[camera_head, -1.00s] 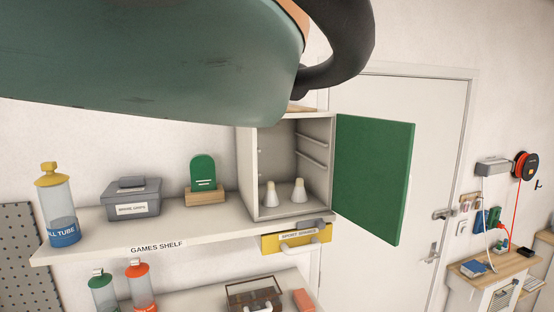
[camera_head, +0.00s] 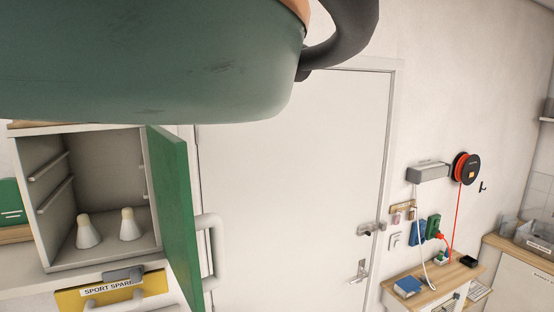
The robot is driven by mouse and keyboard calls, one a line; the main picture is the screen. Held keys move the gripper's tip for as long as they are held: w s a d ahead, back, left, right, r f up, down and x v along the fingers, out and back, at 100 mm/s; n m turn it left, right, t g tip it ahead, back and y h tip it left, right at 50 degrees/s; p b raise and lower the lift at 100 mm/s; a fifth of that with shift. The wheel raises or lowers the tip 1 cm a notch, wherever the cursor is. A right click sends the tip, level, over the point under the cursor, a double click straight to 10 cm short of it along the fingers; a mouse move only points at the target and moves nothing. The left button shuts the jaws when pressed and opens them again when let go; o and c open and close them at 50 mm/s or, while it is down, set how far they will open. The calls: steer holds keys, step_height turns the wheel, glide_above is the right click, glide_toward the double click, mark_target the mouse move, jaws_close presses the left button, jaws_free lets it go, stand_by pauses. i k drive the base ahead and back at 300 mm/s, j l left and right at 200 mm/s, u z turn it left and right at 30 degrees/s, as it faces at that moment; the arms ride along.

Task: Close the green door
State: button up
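The green door (camera_head: 176,205) stands open on the right side of a small grey cabinet (camera_head: 27,213) in the head view. It is seen nearly edge-on and juts toward me. A light-coloured bar handle (camera_head: 217,255) sits on its right-hand, outer face. Two white shuttlecocks (camera_head: 127,226) stand inside the cabinet on its floor. My gripper does not show in this view. A large dark green body with a black curved tube covers the top left of the view.
Under the cabinet is a yellow drawer (camera_head: 70,301) labelled "SPORT SPARES". A white room door (camera_head: 300,190) is behind, to the right. A wooden-topped unit (camera_head: 440,280) with a blue box (camera_head: 407,287) stands at the lower right. The space right of the green door looks clear.

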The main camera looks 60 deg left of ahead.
mark_target(179, 226)
steer(key=i, duration=0.6)
steer(key=i+l+u, duration=0.15)
steer(key=i, duration=1.05)
steer(key=i+u, duration=0.15)
steer(key=u, duration=0.3)
steer(key=i+u, duration=0.2)
steer(key=u, duration=0.2)
steer(key=i+l+u, duration=0.1)
steer(key=u, duration=0.35)
steer(key=i+l+u, duration=0.15)
steer(key=u, duration=0.25)
steer(key=l+u, duration=0.1)
steer(key=u, duration=0.3)
steer(key=l+u, duration=0.1)
steer(key=u, duration=0.25)
steer(key=i+l+u, duration=0.1)
steer(key=u, duration=0.3)
steer(key=l+u, duration=0.1)
steer(key=u, duration=0.3)
